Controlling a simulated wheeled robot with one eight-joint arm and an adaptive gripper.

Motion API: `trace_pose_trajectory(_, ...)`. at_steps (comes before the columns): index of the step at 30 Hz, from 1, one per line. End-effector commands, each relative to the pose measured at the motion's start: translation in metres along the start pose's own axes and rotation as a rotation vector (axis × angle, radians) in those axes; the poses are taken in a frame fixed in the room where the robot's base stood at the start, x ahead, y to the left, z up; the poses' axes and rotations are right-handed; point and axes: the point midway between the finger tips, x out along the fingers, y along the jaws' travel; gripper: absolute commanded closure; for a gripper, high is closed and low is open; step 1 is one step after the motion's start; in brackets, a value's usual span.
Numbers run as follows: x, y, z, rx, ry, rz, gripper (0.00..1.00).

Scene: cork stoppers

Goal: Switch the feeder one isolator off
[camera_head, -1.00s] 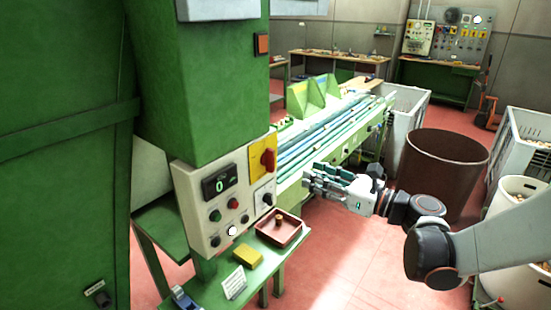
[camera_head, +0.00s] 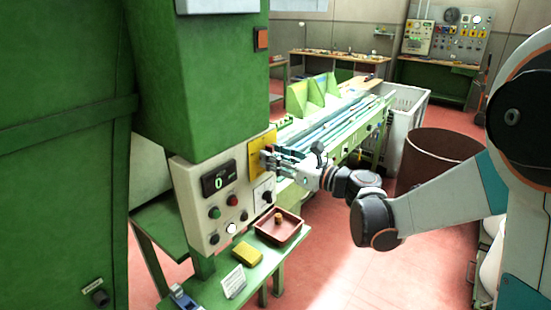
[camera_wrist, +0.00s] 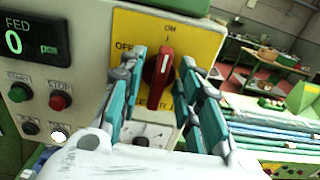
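The isolator's red rotary handle (camera_wrist: 158,68) sits on a yellow plate (camera_wrist: 205,40) marked OFF and ON in the wrist view. The handle stands nearly upright, tilted slightly, with its top toward the ON mark. My gripper (camera_wrist: 160,85) is open, with its teal-and-grey fingers on either side of the handle. I cannot tell whether they touch it. In the head view my gripper (camera_head: 272,160) is in front of the yellow plate (camera_head: 262,142) and hides most of the handle.
The control panel (camera_head: 195,190) carries a display (camera_head: 218,180) reading 0, green and red buttons and a black knob (camera_head: 266,194). Below it, a shelf holds a brown tray (camera_head: 290,232), a yellow block (camera_head: 247,254) and a card (camera_head: 233,282). A feeder bed (camera_head: 335,125) lies behind my gripper.

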Motion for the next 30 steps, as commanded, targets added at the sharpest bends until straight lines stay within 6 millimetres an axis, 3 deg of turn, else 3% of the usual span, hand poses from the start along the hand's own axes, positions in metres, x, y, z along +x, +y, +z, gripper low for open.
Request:
trace_pose_trajectory(5,-0.0002,-0.0001,0.0001,0.0,0.0,0.0,0.71)
trace_pose_trajectory(9,-0.0003,-0.0002,0.0001,0.0,0.0,0.0,1.0)
trace_pose_trajectory(22,-0.0004,0.0002,-0.0003,-0.035,0.0,0.0,1.0)
trace_pose_trajectory(30,-0.0003,0.0012,-0.001,-0.192,0.0,0.0,1.0)
